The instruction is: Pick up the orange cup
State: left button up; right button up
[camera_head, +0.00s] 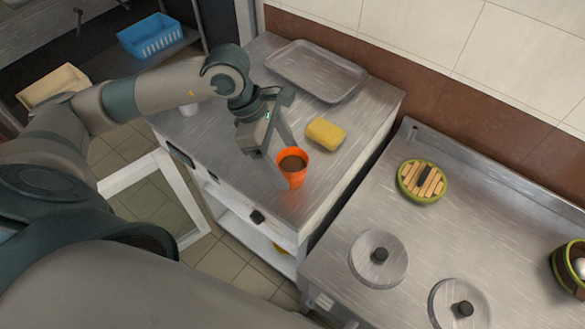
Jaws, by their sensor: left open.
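The orange cup (293,171) stands upright near the front right part of the steel counter (245,190). Its inside looks dark brown. My left gripper (283,153) reaches in from the left, with its open fingers just behind and to the left of the cup. One finger shows close to the cup's rim; whether it touches cannot be told. The other finger is partly hidden. My right gripper is not in view.
A yellow sponge (325,134) lies close behind the cup to the right. A metal tray (316,70) lies at the back. A second steel surface at right holds pot lids (378,258) and a green-rimmed steamer (422,182). A gap separates the two counters.

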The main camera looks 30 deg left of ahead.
aim_at(293, 168)
pick_arm(q)
jog(key=x, duration=0.1)
jog(key=p+x, duration=0.1)
jog(key=x, duration=0.1)
jog(key=shift+w+r+p, duration=0.1)
jog(key=shift+w+p, duration=0.1)
jog(key=shift+p, duration=0.1)
jog(key=shift+w+d+f, duration=0.1)
jog(key=shift+d+f, duration=0.15)
jog(key=shift+f, duration=0.35)
jog(key=c, duration=1.2)
